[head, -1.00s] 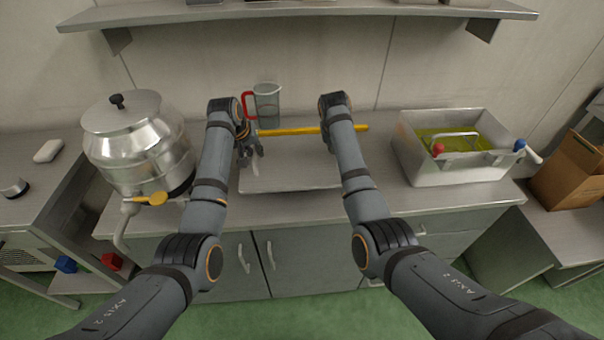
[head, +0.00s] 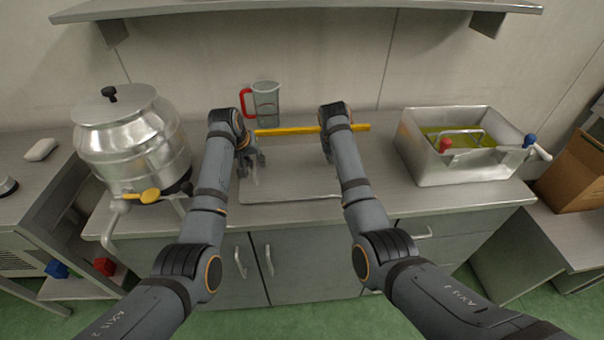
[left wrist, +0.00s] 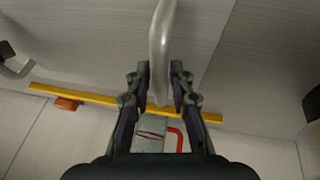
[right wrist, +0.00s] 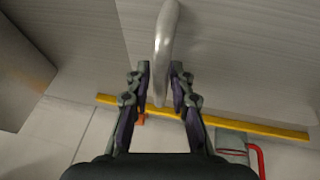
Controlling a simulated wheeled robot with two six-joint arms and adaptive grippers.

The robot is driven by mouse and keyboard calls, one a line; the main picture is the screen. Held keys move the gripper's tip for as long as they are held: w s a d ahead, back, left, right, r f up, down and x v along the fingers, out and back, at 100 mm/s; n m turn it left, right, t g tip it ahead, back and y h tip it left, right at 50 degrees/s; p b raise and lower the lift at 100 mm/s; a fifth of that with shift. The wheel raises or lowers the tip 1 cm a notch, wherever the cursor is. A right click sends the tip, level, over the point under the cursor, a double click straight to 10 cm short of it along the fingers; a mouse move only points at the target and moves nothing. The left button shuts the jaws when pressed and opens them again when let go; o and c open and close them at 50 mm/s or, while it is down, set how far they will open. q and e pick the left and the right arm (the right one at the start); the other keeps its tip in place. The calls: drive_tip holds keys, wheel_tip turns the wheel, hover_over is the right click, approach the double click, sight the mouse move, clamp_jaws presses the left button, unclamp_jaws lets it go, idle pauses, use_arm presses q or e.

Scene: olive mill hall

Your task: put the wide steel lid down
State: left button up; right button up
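The wide steel lid (head: 290,182) is a flat grey rectangular plate at the middle of the counter, with a bowed handle near each end. My right arm mostly hides that end in the head view. The lid looks level and low; I cannot tell whether it touches the counter.
A yellow bar (head: 290,131) lies behind the lid, with a red-handled jug (head: 266,104) behind it. A steel pot with a tap (head: 130,150) stands left. An open steel vat of yellow-green liquid (head: 455,168) stands right. A shelf (head: 300,10) hangs above.

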use_arm(q)
drive_tip(key=shift+o, duration=0.6)
drive_tip(key=shift+s+r, duration=0.1)
use_arm(e)
drive_tip(key=shift+o, duration=0.6)
drive_tip(key=shift+s+r, duration=0.1)
drive_tip(key=shift+r, duration=0.05)
use_arm(q)
drive_tip(key=shift+r, duration=0.2)
drive_tip(key=v, duration=1.1)
drive_tip(key=shift+s+r, duration=0.15)
drive_tip(key=shift+r, duration=0.1)
use_arm(e)
drive_tip(key=v, duration=1.2)
use_arm(q)
drive_tip(key=shift+a, duration=0.1)
